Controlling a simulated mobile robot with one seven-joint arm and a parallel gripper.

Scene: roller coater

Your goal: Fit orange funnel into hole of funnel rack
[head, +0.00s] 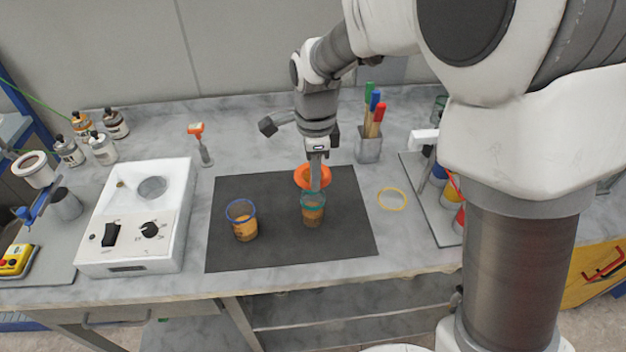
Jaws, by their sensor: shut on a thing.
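The orange funnel (303,174) shows as a wide orange rim above the dark mat, just behind a green-rimmed cup (314,214). My gripper (316,186) points down and is shut on the funnel. Its fingers cover part of the rim, and the funnel's lower part is hidden behind the fingers and cup. I cannot tell whether the funnel touches the cup or mat. I cannot pick out the funnel rack with certainty; a stand (424,139) with a white top at the right is partly hidden by my arm.
A blue-rimmed cup (242,221) stands left on the dark mat (260,190). A yellow ring (392,199) lies right of the mat. A white device (140,210) with a knob, several bottles and a blue-armed stand (45,204) fill the left.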

